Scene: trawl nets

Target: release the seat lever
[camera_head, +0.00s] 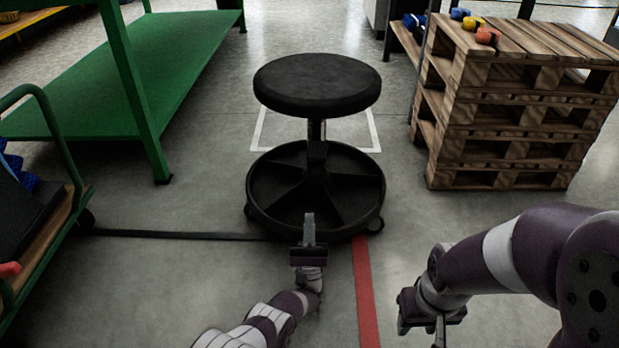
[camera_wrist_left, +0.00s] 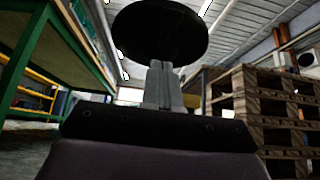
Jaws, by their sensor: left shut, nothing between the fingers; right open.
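A round black stool seat (camera_head: 317,84) stands on a short post (camera_head: 316,131) above a wheeled, spoked black base (camera_head: 345,185). The seat also shows overhead in the left wrist view (camera_wrist_left: 160,32). I cannot make out the seat lever for certain in either view. My left gripper (camera_head: 309,220) is shut and empty, its fingertips in front of the near rim of the base, below the seat. In the left wrist view the closed fingers (camera_wrist_left: 164,80) point toward the underside of the seat and hide the post. My right gripper (camera_head: 421,328) is open, low at the right, apart from the stool.
A stack of wooden pallets (camera_head: 510,125) stands right of the stool, with small coloured items on top. A green shelf unit (camera_head: 150,70) and a green-framed cart (camera_head: 62,225) are at the left. A red floor stripe (camera_head: 366,290) runs toward the stool.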

